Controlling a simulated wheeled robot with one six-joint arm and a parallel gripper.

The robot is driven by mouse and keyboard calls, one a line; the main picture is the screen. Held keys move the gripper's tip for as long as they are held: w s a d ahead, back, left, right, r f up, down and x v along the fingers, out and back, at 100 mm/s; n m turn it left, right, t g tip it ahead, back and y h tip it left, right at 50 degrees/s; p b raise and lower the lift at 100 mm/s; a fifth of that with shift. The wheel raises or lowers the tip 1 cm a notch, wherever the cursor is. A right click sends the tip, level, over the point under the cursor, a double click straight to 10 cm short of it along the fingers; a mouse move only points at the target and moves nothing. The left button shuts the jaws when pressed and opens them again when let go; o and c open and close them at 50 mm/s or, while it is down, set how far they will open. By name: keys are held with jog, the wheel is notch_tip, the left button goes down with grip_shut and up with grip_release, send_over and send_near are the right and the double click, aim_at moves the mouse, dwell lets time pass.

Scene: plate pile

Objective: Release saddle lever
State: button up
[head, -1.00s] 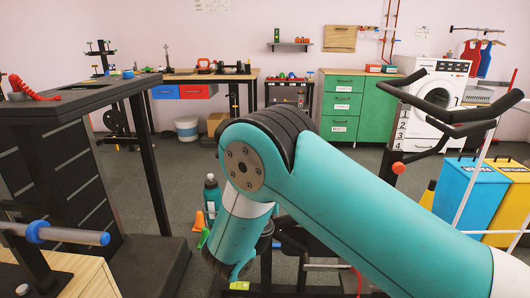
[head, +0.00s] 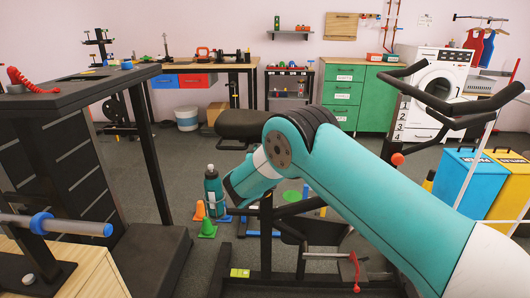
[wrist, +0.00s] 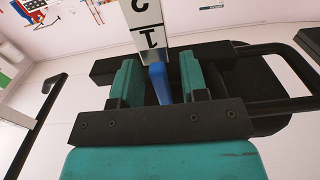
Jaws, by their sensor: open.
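The exercise bike's black saddle (head: 240,123) shows in the head view just behind my arm's elbow. In the wrist view my gripper (wrist: 161,78) is open, with its two teal fingers apart. A blue lever-like piece (wrist: 159,84) shows between the fingers, in line with them; I cannot tell whether either finger touches it. A white numbered plate (wrist: 147,20) stands beyond it, its figures upside down.
Black handlebars (head: 455,105) rise at the right, with a red knob (head: 397,159) below.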

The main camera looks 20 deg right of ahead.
grip_shut()
jog(key=shift+d, duration=0.2)
jog(key=shift+a, duration=0.15)
jog(key=shift+s+d+r+n+p, duration=0.2)
jog(key=shift+d+r+n, duration=0.3)
jog(key=shift+n, duration=1.3)
jog(key=shift+s+d+r+n+p, duration=0.15)
jog(key=shift+d+n, duration=0.5)
jog(key=shift+n, duration=1.15)
jog(key=shift+s+d+r+n+p, duration=0.1)
jog(key=shift+s+d+r+n, duration=0.35)
jog(key=shift+n, duration=1.35)
jog(key=shift+w+d+f, duration=0.1)
jog(key=shift+w+d, duration=0.05)
jog(key=shift+w, duration=0.05)
grip_release()
